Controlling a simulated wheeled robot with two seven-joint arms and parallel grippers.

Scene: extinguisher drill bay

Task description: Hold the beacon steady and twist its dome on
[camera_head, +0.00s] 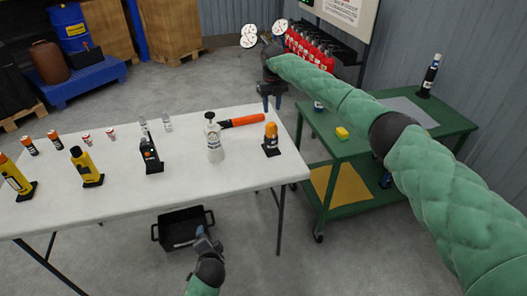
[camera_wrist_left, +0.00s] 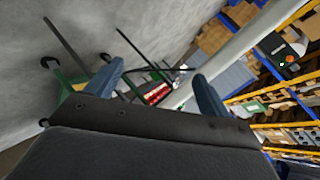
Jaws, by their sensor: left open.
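The beacon, a small black body with an orange dome-shaped top (camera_head: 271,132), stands upright near the right end of the white table (camera_head: 225,193). I cannot tell from here whether the dome is fastened or only resting. My right gripper (camera_head: 272,104) hangs fingers-down behind and above the beacon, near the table's far right corner. Its fingers look apart and nothing shows between them. My left gripper (camera_head: 205,235) is in front of the table, low and clear of the beacon. The left wrist view shows its blue fingers (camera_wrist_left: 160,90) spread wide and empty.
An orange-red tube (camera_head: 243,121) lies behind. A black crate (camera_head: 180,231) is under the table. A green cart (camera_head: 360,150) stands right.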

